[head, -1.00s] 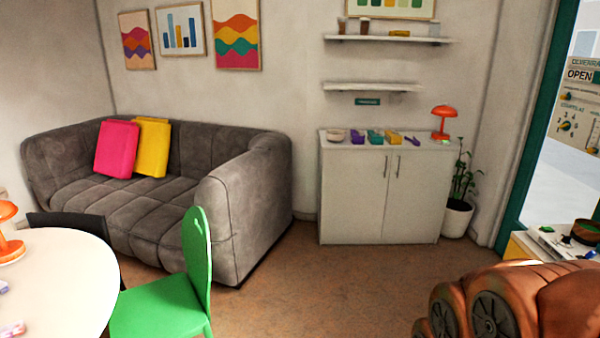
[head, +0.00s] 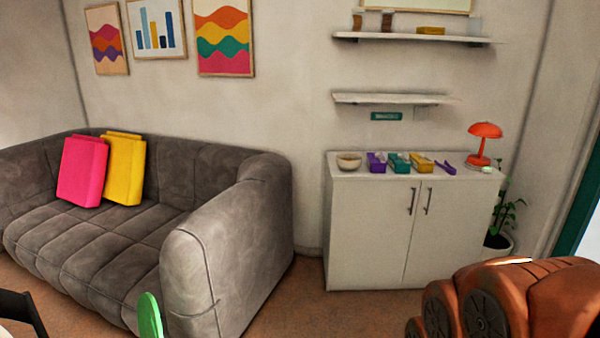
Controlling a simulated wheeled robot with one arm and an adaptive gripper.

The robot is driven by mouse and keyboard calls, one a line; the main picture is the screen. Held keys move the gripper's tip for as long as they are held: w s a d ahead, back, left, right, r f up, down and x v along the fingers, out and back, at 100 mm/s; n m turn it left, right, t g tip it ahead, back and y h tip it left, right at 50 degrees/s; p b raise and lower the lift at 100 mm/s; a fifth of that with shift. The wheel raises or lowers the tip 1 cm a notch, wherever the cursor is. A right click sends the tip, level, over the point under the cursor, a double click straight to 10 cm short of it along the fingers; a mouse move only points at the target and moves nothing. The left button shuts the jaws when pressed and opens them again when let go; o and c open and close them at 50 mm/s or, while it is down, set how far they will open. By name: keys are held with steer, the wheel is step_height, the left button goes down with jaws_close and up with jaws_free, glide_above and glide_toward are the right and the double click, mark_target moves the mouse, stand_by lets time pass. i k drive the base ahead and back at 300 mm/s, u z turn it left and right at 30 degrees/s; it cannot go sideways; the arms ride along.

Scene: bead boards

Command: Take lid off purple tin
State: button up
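A small purple tin (head: 376,163) stands on top of the white cabinet against the back wall, just right of a bowl. It is too small in view to make out its lid clearly. A flat purple piece (head: 446,168) lies farther right on the same cabinet top; I cannot tell what it is. My gripper is not in view; only orange-brown links of my arm show at the lower right.
On the white cabinet (head: 400,230) also stand a bowl (head: 349,161), a teal tin (head: 398,162), a yellow tin (head: 421,162) and an orange lamp (head: 484,143). A grey sofa (head: 220,240) is at left, a potted plant (head: 503,222) at right. Floor shows before the cabinet.

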mark_target(374, 158)
steer(key=z, duration=0.05)
steer(key=i, duration=3.85)
steer(key=z, duration=0.05)
